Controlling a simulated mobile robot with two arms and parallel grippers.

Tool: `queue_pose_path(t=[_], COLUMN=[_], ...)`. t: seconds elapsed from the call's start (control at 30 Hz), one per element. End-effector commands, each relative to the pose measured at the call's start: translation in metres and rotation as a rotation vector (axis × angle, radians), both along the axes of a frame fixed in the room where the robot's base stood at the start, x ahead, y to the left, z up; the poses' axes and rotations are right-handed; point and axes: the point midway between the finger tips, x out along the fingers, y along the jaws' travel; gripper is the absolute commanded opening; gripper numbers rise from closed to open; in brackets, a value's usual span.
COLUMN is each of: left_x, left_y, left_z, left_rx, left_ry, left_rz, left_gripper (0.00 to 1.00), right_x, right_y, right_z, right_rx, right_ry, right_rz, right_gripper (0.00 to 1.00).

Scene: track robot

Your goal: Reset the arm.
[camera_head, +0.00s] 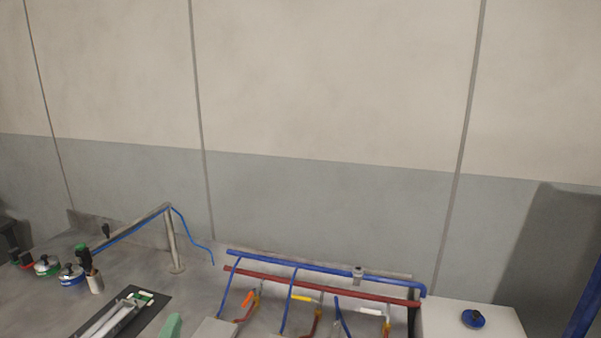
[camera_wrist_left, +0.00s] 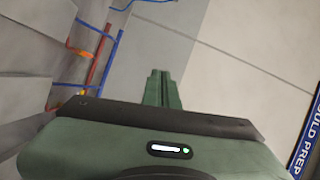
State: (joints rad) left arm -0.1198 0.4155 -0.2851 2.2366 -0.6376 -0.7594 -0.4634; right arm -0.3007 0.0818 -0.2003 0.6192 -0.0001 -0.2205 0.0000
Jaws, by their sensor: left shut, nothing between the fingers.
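My left gripper shows in the left wrist view (camera_wrist_left: 162,78) as green fingers pressed together, with nothing between them. Its wide green body fills the lower part of that view. In the head view only a small pale green piece of the left gripper (camera_head: 172,326) shows at the bottom edge, over the front of the counter. Most of the left arm is out of the frame. My right gripper is in neither view.
Blue pipe (camera_head: 300,262) and red pipe (camera_head: 320,285) run along the counter's back, with coloured valve handles. A bent metal post (camera_head: 174,240), a dark tray (camera_head: 122,312) and several small knobs stand left. A white box (camera_head: 470,318) with a blue knob (camera_head: 473,319) is right.

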Motion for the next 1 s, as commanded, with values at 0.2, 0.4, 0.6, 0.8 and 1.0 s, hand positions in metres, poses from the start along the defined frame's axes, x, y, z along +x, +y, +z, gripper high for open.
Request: queue_pose_path(t=[0.2,0.4,0.6,0.8,1.0], left_x=[-0.097,-0.172,-0.233,-0.263,-0.253], left_y=[0.009,-0.007,-0.027,-0.040,-0.041], left_z=[-0.125,-0.177,-0.202,-0.235,-0.299], left_rx=[-0.576,-0.842,-1.005,-1.079,-1.068], left_ry=[0.445,0.701,0.891,1.006,1.025], left_rz=[0.276,0.454,0.593,0.680,0.689], left_gripper=[0.00,0.00,0.00,0.00,0.00], right_x=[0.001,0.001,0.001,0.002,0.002], right_y=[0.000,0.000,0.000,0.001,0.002], right_z=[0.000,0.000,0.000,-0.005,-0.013], right_rx=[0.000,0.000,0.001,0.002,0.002], right_ry=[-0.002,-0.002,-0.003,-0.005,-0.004], right_rz=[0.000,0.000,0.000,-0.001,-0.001], right_gripper=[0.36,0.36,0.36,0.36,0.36])
